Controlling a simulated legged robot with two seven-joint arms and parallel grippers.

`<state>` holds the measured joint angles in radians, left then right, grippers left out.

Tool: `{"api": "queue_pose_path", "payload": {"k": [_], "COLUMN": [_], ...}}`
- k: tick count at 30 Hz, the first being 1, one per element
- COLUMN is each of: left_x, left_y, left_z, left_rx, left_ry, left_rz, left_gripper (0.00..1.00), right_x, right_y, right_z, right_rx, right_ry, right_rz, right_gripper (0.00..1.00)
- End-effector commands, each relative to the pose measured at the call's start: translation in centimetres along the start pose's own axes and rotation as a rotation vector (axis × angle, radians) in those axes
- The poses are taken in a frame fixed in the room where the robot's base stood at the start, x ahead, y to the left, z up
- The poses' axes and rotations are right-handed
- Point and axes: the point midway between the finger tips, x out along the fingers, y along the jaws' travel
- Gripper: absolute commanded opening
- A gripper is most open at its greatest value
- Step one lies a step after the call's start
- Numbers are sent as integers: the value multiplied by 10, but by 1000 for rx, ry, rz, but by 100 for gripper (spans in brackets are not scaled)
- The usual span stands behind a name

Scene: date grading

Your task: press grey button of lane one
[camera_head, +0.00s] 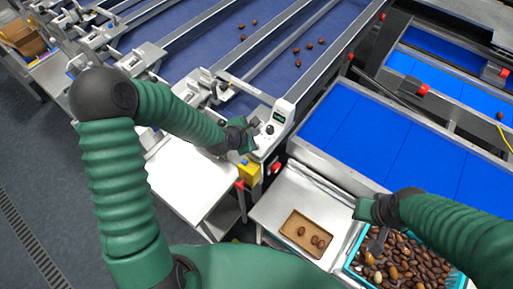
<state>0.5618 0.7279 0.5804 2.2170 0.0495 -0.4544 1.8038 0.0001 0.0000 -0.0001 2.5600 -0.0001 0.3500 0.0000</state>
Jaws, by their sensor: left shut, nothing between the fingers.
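A pale control box (277,121) with a small dark display stands at the near end of a blue sorting lane (290,75). Small round controls show on its face. Which one is the grey button is too small to tell. My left gripper (250,133) is shut and empty, with its tip at the left side of the control box. I cannot tell whether it touches a button. My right gripper (376,243) is over the left edge of the date crate, pointing down. Its fingers are too dark and small to tell whether they are open.
A turquoise crate (351,268) full of brown dates stands at the lower right. A small brown tray (291,232) with a few dates lies on the metal table (272,207). A yellow box with a red button (248,172) sits below the control box. A blue conveyor (395,135) is at the right.

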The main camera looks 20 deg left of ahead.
Motion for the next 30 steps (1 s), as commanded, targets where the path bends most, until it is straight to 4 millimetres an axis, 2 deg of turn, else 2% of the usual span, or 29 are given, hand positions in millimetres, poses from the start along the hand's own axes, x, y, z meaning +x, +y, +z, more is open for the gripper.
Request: {"api": "queue_pose_path", "payload": {"k": [1,3,10,30], "left_x": [11,18,39,41], "left_y": [-8,-13,-27,-30], "left_z": [-8,-13,-28,-30], "left_rx": [1,2,1,2], "left_ry": [0,-1,-1,0], "left_rz": [0,0,0,0], "left_gripper": [0,0,0,0], "right_x": [14,23,46,48], "right_y": [0,0,0,0], "right_z": [3,6,11,11], "right_rx": [0,0,0,0], "right_ry": [0,0,0,0], "right_rz": [0,0,0,0], "right_gripper": [24,24,24,24]}}
